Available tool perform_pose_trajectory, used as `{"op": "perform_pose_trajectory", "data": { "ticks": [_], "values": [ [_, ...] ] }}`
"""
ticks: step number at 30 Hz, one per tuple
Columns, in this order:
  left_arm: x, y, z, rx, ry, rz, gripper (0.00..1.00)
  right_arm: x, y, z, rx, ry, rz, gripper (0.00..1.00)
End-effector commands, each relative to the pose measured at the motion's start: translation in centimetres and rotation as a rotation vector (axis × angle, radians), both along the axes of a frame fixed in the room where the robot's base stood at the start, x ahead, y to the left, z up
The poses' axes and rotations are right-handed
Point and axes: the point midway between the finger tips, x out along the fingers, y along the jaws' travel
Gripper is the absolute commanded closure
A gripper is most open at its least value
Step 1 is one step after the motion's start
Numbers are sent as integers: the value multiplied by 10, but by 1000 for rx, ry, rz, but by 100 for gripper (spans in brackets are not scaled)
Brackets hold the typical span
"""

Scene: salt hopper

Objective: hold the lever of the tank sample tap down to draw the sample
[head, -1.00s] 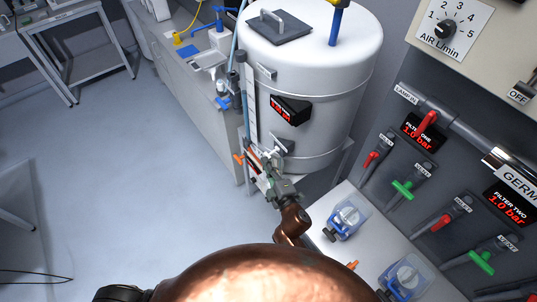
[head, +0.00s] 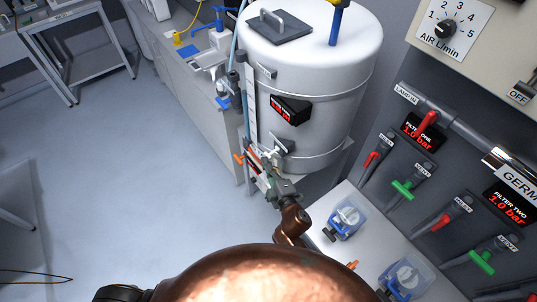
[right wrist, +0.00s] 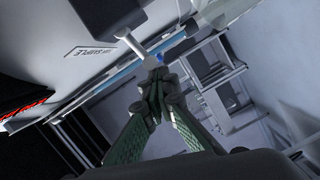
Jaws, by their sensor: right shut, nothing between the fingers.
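The white tank (head: 310,100) stands upright at the top middle of the head view. Its sample tap (head: 279,148) sticks out low on the tank's side. In the right wrist view a pale metal piece of the tap (right wrist: 133,44) shows beside the sample label (right wrist: 88,52). My right gripper (head: 264,164) is at the tap, its fingers shut with nothing between them. In the right wrist view its green-padded fingers (right wrist: 155,82) meet just below the tap piece. I cannot tell whether the fingertips touch the lever. My left gripper is not in view.
Right of the tank is a panel with red valve handles (head: 372,160) and green ones (head: 403,189). Blue-and-clear units (head: 347,217) sit on a white surface beside my right arm. A sink counter (head: 190,85) stands at the left; the floor (head: 110,170) there is clear.

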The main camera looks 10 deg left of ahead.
Motion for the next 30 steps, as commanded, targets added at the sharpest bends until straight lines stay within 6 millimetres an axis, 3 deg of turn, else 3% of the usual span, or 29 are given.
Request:
{"op": "perform_pose_trajectory", "data": {
  "ticks": [5,11,12,21,30],
  "values": [
    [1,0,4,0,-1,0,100,-4,5,4,1,2,-2,100],
    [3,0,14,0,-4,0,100,-22,30,21,2,1,4,100],
    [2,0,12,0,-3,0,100,-31,19,18,-2,2,2,100],
    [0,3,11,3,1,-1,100,-83,-14,24,-2,2,2,100],
    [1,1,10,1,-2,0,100,-103,-25,28,0,0,2,100]
  ]
}}
